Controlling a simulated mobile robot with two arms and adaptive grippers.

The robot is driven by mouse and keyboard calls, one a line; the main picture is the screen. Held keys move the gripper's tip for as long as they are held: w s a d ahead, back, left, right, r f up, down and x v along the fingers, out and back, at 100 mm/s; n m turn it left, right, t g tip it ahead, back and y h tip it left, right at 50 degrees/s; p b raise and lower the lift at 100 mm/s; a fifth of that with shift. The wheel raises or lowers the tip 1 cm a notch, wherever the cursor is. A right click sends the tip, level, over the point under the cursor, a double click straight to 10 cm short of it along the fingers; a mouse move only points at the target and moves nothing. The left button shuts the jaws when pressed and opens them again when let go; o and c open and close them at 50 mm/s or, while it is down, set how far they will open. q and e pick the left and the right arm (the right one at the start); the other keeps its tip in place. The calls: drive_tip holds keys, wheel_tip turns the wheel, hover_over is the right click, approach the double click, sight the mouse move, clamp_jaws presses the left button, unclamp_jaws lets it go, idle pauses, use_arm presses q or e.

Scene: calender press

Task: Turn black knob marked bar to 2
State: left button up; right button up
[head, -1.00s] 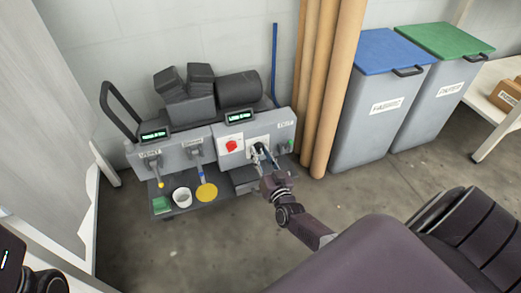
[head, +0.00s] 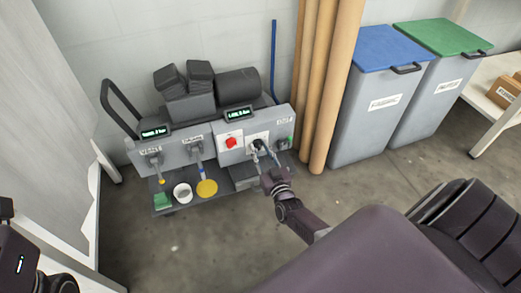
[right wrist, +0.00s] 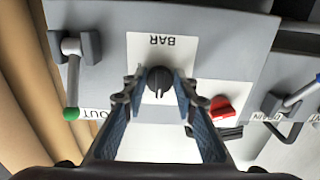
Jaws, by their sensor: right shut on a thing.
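The black knob (right wrist: 158,82) is on a white plate (right wrist: 150,50) lettered BAR, which appears upside down in the right wrist view. A pale pointer line on the knob runs toward the bottom of that picture, nearly straight. My right gripper (right wrist: 158,92) has one finger on each side of the knob and is shut on it. My left gripper's fingers are not visible.
A red switch (right wrist: 221,108) is close beside the knob. A green-tipped lever (right wrist: 71,85), marked OUT, is on the other side. Cardboard tubes (head: 324,90) stand right of the machine. A white cup (head: 182,195) stands on the lower shelf. The floor in front is clear.

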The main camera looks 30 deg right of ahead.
drive_tip(key=o, duration=1.1)
drive_tip(key=v, duration=1.2)
